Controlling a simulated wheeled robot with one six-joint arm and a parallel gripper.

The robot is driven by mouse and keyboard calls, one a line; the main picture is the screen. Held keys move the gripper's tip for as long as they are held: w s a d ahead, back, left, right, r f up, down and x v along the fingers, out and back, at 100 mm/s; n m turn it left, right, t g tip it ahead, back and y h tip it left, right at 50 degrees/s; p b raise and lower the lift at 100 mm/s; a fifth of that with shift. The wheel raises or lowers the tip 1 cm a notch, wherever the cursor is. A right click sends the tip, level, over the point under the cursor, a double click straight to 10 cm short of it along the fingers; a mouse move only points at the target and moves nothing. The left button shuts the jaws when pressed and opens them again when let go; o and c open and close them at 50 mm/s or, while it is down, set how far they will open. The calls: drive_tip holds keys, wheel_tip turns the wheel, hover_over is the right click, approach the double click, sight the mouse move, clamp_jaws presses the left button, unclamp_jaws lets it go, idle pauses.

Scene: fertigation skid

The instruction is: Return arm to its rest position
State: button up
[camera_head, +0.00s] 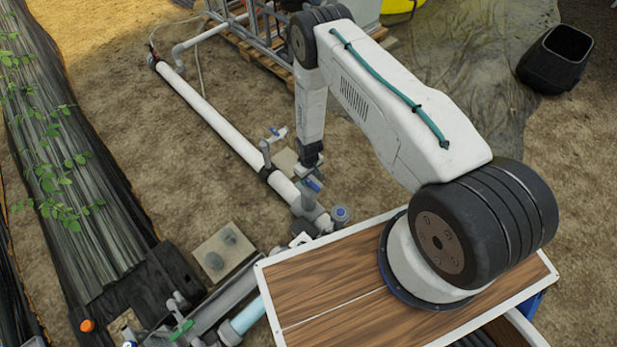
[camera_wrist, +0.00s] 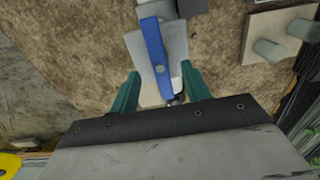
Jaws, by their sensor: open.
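My arm reaches out from the wooden-topped deck (camera_head: 330,292) and bends down over the white pipe. My gripper (camera_head: 311,177) points down just above a blue-handled valve (camera_head: 312,185) on the pipe line. In the wrist view my gripper (camera_wrist: 160,92) shows two green fingers standing apart. The blue handle (camera_wrist: 154,48) lies beyond and between the fingertips, over a grey plate. I cannot tell whether the fingers touch it.
A long white pipe (camera_head: 215,120) runs along the soil, with another blue-handled valve (camera_head: 277,133). Plant rows on black film (camera_head: 75,190) lie at the left. A black bin (camera_head: 556,60) stands at the upper right. A metal frame on a pallet (camera_head: 262,48) stands behind the arm.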

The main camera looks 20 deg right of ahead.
drive_tip(key=w+r+m, duration=0.1)
drive_tip(key=w+r, duration=0.3)
drive_tip(key=r, duration=1.4)
drive_tip(key=w+r+m, duration=0.1)
drive_tip(key=w+r, duration=0.2)
drive_tip(key=r, duration=1.5)
drive_tip(key=s+d+r, duration=0.1)
drive_tip(key=s+r, duration=0.3)
drive_tip(key=r, duration=0.6)
drive_tip(key=s+d+r, duration=0.1)
drive_tip(key=s+r, duration=0.3)
drive_tip(key=r, duration=0.7)
drive_tip(key=s+r+m+t, duration=0.1)
drive_tip(key=s+r, duration=1.1)
drive_tip(key=s, duration=0.7)
drive_tip(key=s+d+r+m, duration=0.1)
drive_tip(key=s+r, duration=0.2)
drive_tip(key=s, duration=0.8)
drive_tip(key=shift+m, duration=0.3)
drive_tip(key=shift+d, duration=0.1)
